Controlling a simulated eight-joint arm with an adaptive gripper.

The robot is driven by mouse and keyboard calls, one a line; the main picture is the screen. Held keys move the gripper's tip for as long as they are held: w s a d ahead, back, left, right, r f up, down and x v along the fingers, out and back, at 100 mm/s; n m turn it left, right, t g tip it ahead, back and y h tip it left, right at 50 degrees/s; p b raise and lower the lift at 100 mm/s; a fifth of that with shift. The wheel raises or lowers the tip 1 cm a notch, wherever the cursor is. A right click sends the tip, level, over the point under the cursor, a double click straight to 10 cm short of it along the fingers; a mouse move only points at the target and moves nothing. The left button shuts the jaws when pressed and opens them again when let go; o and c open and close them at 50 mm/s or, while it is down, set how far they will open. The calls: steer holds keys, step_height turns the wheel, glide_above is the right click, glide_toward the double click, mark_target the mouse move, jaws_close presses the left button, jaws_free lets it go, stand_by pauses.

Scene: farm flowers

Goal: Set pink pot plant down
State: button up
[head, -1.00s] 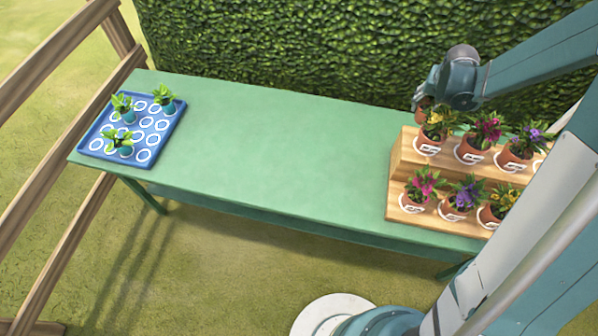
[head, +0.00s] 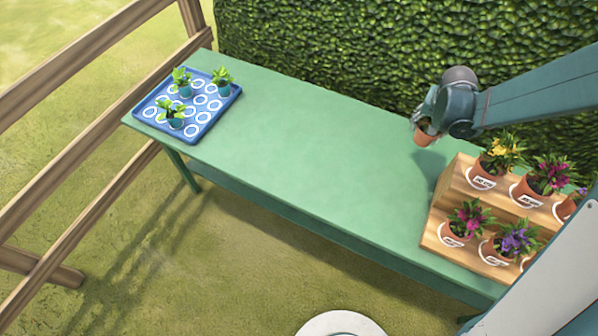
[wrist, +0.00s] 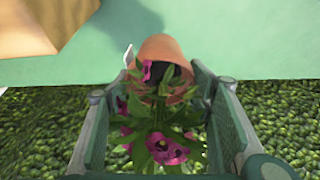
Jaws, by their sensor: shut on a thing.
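My gripper (head: 430,118) is shut on a terracotta pot plant. In the wrist view the pink pot plant (wrist: 160,58) sits between the two fingers, with pink flowers and green leaves towards the camera. Its pot (head: 424,134) shows below the gripper in the head view, tilted and held above the green table (head: 300,150) near its back edge. A shadow lies on the table beneath it. The plant's flowers are hidden in the head view.
A wooden stepped stand (head: 462,188) with several flowering pots fills the table's right end, close to my gripper. A blue tray (head: 222,108) with white rings and three small green plants stands at the left end. The table's middle is clear. A hedge (head: 330,50) runs behind.

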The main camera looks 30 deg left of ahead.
steer(key=s+a+m+b, duration=0.15)
steer(key=s+a, duration=0.45)
steer(key=a, duration=0.6)
steer(key=s+a+b, duration=0.2)
steer(key=s+a, duration=0.4)
steer(key=a, duration=0.5)
steer(key=s+a+m+h+b, duration=0.1)
steer(key=s+a+m+b, duration=0.1)
steer(key=s+a, duration=1.5)
steer(key=shift+a+r+b, duration=0.15)
steer(key=shift+r+b, duration=0.2)
steer(key=shift+b, duration=0.2)
steer(key=shift+f, duration=0.15)
step_height(320, 180, down, 6)
steer(key=b, duration=0.1)
steer(key=shift+b, duration=0.35)
steer(key=shift+f+b, duration=0.5)
steer(key=shift+f, duration=1.35)
steer(key=shift+f, duration=0.15)
